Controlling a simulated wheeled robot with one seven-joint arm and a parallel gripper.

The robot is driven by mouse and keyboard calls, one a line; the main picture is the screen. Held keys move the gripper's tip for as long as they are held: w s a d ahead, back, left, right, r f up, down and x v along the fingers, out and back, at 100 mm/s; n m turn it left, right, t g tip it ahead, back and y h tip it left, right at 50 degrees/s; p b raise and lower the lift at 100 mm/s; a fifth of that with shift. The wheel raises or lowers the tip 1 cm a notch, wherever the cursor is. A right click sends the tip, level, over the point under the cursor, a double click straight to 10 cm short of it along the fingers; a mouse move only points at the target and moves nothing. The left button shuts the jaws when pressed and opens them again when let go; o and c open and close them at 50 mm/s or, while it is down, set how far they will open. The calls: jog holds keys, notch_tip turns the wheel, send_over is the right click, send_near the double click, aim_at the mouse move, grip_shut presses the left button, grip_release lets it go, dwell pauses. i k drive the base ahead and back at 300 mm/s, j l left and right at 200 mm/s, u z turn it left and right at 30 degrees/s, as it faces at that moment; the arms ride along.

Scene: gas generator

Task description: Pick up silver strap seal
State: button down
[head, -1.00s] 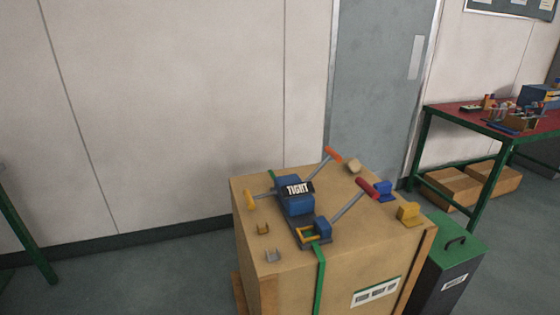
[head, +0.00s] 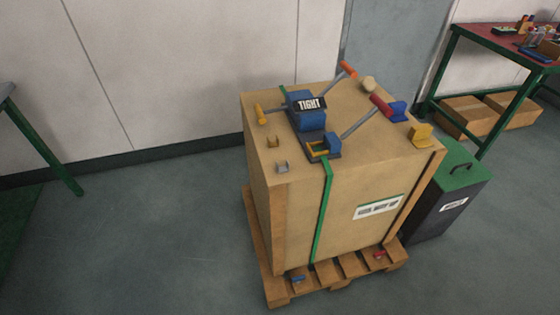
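A small silver U-shaped strap seal (head: 282,167) sits on the top of the cardboard crate (head: 265,112), near its front left corner. A similar brown-bronze seal (head: 273,142) lies just behind it. A blue strapping tool (head: 310,118) marked TIGHT stands to the right of both seals, on the green strap (head: 322,205) that runs over the crate. My gripper does not show in the head view.
Yellow (head: 420,134) and blue (head: 397,110) blocks sit at the crate's right edge. The tool's levers stick out over the top. A pallet (head: 345,277) is underneath. A green-lidded bin (head: 448,185) stands at right.

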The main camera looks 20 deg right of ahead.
aim_at(285, 169)
jog(key=z, duration=0.2)
jog(key=i+j+z, duration=0.1)
jog(key=j+z, duration=0.25)
jog(key=i+j+z, duration=0.1)
jog(key=j+z, duration=0.55)
jog(key=j, duration=2.05)
